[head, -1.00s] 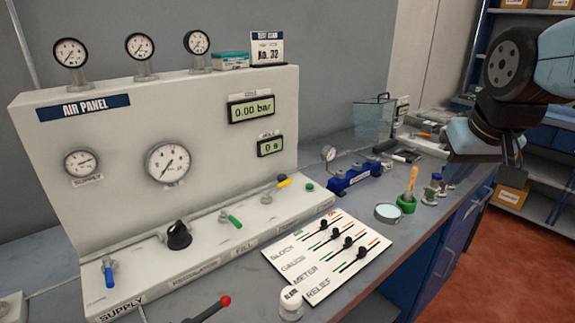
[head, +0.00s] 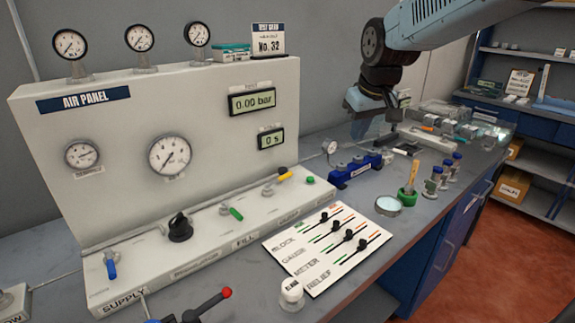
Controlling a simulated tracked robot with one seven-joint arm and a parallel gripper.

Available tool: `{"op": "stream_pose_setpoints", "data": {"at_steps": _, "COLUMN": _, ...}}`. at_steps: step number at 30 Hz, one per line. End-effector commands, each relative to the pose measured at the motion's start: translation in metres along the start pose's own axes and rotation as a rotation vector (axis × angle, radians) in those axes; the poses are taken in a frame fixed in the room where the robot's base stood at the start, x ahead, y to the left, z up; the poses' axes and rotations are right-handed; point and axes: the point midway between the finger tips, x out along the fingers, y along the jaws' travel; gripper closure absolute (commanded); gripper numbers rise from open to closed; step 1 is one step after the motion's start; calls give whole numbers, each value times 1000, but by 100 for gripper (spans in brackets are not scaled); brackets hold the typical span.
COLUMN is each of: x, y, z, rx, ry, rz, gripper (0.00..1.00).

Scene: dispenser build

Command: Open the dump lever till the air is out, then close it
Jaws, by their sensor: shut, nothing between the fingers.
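The white air panel (head: 120,128) stands on the bench at left. A yellow-handled lever (head: 284,177) sits at the right end of its ledge, its handle pointing up and right; its label is too small to read, so I cannot confirm it is the dump lever. A green lever (head: 236,213) and a blue lever (head: 112,268) sit farther left. The pressure display (head: 252,101) reads 0.00 bar and the hold display (head: 271,139) reads 0 s. My gripper (head: 391,117) is shut and empty, high to the right of the panel, apart from the levers.
A black knob (head: 180,228) stands on the ledge. A white slider board (head: 330,246) lies in front. A blue block (head: 357,169), a glass dish (head: 389,206) and a green holder (head: 407,197) stand at right. A red-tipped lever (head: 227,292) rises at the front edge.

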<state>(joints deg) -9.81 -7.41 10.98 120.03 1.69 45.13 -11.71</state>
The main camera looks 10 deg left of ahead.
Motion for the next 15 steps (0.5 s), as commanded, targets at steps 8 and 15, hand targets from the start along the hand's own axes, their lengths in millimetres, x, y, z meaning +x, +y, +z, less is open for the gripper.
{"op": "stream_pose_setpoints", "data": {"at_steps": 8, "x": 42, "y": -31, "z": -49, "rx": -102, "ry": -12, "rz": -63, "gripper": 100}}
{"op": "stream_pose_setpoints", "data": {"at_steps": 15, "x": 80, "y": -63, "z": -85, "rx": -185, "ry": -15, "rz": -120, "gripper": 100}}
